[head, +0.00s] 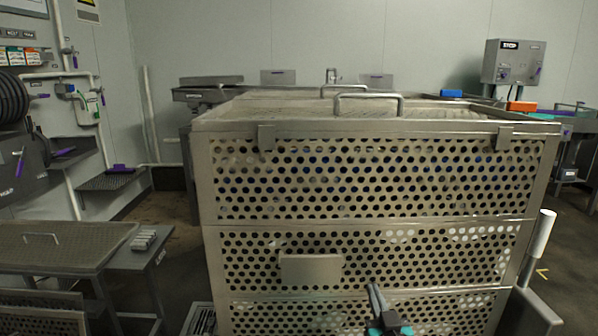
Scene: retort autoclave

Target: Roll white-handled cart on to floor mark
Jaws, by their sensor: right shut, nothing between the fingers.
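A large perforated metal basket (375,180) fills the middle of the view, close in front of me. A white handle (541,234) stands tilted at its right side, on a grey bar (538,305) low at the right edge; the rest of that cart is hidden or out of view. A small yellow corner line (542,273) shows on the floor just behind the handle. My right gripper (376,292) is at the bottom centre, shut and empty, in front of the basket's lower panel; contact cannot be told. My left gripper is out of view.
A grey table (70,246) with a handled perforated lid is at lower left. Sinks and benches line the back wall. A grey control box (513,62) is at upper right. Dark floor (575,245) is open right of the handle.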

